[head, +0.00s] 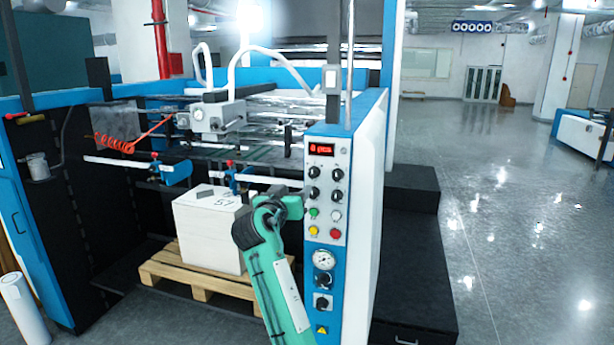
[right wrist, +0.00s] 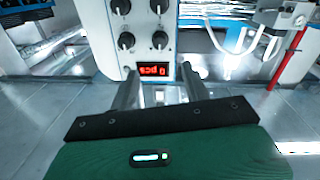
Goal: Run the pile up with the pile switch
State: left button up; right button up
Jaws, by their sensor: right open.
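The pile (head: 208,232) is a tall white block of sheets on a wooden pallet (head: 204,283), left of the control panel. The blue-edged control panel (head: 324,250) carries a red display (head: 321,149), dark knobs, coloured buttons, a gauge (head: 323,259) and two dark switches (head: 322,291) low down. Labels are too small to tell which is the pile switch. My right gripper (head: 291,206) is at the panel's left edge, near the buttons. In the right wrist view its fingers (right wrist: 160,78) are apart and empty, with the display (right wrist: 154,71) beyond. My left gripper is out of view.
Feeder bars and a suction head (head: 216,116) with hoses hang above the pile. A dark step (head: 415,270) stands right of the panel. A white roll (head: 22,308) stands at the lower left.

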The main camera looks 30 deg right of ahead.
aim_at(312, 175)
jog(key=p+x, duration=0.5)
jog(key=x, duration=0.5)
jog(key=shift+w+d+r, duration=0.1)
jog(key=shift+w+d, duration=0.15)
jog(key=shift+d, duration=0.05)
jog(key=shift+w+d, duration=0.2)
jog(key=shift+d, duration=0.1)
jog(key=c, duration=1)
